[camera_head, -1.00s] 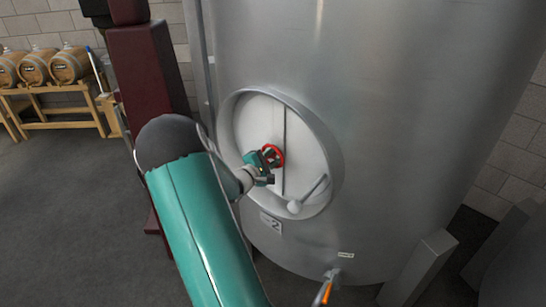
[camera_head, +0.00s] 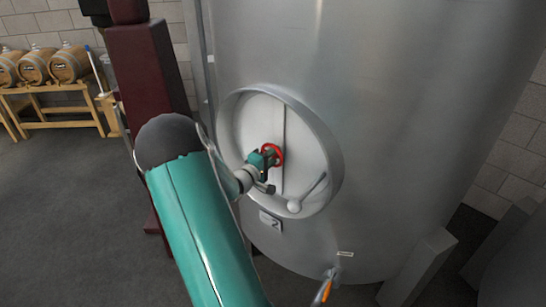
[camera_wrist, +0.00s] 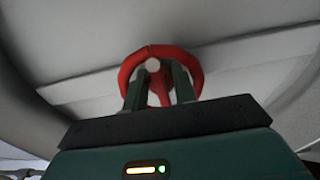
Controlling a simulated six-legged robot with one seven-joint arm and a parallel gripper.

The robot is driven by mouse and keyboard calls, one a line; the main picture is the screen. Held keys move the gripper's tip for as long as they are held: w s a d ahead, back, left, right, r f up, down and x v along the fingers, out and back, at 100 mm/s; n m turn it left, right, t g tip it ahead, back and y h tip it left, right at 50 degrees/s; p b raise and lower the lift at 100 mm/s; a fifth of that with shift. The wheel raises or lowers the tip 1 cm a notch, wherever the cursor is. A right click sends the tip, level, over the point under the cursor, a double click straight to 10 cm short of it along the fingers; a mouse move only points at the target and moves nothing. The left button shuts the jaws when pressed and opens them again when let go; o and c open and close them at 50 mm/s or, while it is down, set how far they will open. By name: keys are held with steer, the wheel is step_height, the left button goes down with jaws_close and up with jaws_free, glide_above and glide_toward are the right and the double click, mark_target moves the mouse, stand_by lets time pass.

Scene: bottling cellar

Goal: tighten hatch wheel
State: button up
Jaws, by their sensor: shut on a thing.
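The red hatch wheel (camera_head: 273,155) sits at the middle of the pale round hatch (camera_head: 240,130) on the steel tank. My gripper (camera_head: 266,158) is at the wheel from the left. In the wrist view the red wheel (camera_wrist: 190,60) is straight ahead, with a pale round hub at its centre. The two dark green fingers of my gripper (camera_wrist: 160,80) reach the wheel, one on each side of a red part in its lower half. The gripper is shut on the wheel. The exact contact at the fingertips is hard to make out.
A round-ended handle (camera_head: 295,206) is at the hatch's lower right, below the wheel. The hatch's raised steel rim (camera_head: 336,165) surrounds the work spot. A dark red post (camera_head: 150,75) stands at left. An orange-handled valve (camera_head: 326,291) juts out below.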

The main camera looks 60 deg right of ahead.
steer(key=shift+a, duration=0.1)
steer(key=o, duration=1)
steer(key=v, duration=1.3)
steer(key=shift+a, duration=0.35)
steer(key=shift+w, duration=0.1)
